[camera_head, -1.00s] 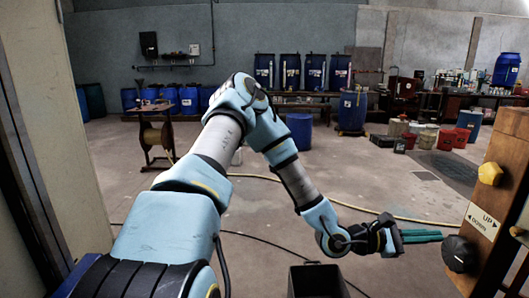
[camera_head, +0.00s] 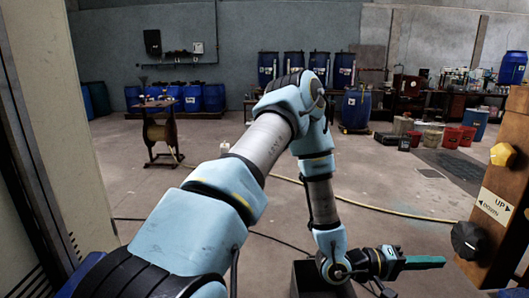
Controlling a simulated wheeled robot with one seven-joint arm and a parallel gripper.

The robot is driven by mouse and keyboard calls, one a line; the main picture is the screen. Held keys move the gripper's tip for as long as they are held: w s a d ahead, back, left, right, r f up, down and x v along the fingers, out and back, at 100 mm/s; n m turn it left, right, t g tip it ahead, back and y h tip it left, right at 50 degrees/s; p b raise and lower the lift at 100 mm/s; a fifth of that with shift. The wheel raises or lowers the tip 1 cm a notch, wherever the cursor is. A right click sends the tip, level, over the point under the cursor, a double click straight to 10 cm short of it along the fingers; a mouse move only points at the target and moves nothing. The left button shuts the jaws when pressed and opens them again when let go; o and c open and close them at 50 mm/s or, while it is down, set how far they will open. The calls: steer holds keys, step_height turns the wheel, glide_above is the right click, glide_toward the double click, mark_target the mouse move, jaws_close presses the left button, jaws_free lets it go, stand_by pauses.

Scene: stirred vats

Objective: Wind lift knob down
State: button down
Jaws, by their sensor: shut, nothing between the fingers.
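The lift knob, a black lobed knob (camera_head: 469,240), sits on the front of a wooden post (camera_head: 510,185) at the right. A label plate (camera_head: 494,207) above it reads UP and DOWN with arrows. A yellow knob (camera_head: 503,154) is higher on the same post. My gripper (camera_head: 440,262) has green fingers and points right. It is shut and empty, a little left of and below the black knob in the picture. I see a gap between the fingertips and the knob, but cannot judge the depth.
A yellow hose (camera_head: 375,208) and a dark cable cross the floor. A wooden stand (camera_head: 160,135) and blue barrels (camera_head: 355,110) are farther back. A pale door edge (camera_head: 75,120) is close at left.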

mark_target(471, 240)
steer(key=d+f+m+b, duration=0.1)
steer(key=d+m, duration=0.3)
steer(key=d, duration=0.2)
steer(key=shift+s+d+f, duration=0.25)
steer(key=shift+s+d, duration=0.05)
stand_by(0.3)
steer(key=shift+w+r, duration=0.15)
steer(key=shift+r, duration=0.15)
stand_by(0.7)
